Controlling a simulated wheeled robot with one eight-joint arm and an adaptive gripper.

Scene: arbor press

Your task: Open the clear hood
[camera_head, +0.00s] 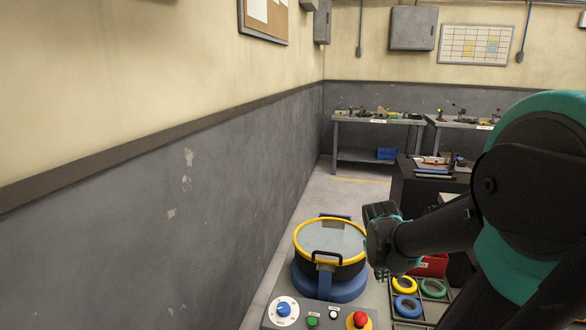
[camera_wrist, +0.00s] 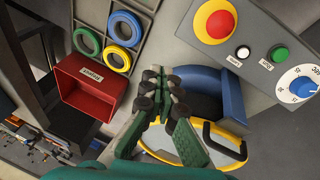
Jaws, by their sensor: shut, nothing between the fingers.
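The clear hood (camera_head: 333,237) is a round see-through lid with a yellow rim. It lies flat over the dark round body of the machine on a blue base (camera_head: 330,287), so it looks closed. A black loop handle (camera_head: 327,257) is at its near side; it also shows in the wrist view (camera_wrist: 226,140). My gripper (camera_wrist: 162,82) is shut and empty. In the wrist view its fingers cover part of the hood and blue base, beside the handle and apart from it. In the head view my gripper (camera_head: 381,267) is just right of the hood, with its fingertips hard to make out.
A panel in front carries a dial (camera_head: 283,310), a green button (camera_head: 312,322), a white button (camera_head: 333,313) and a red emergency knob (camera_head: 360,320). A tray with yellow, blue and green rings (camera_head: 405,306) and a red bin (camera_wrist: 89,83) stand right. A grey wall is left.

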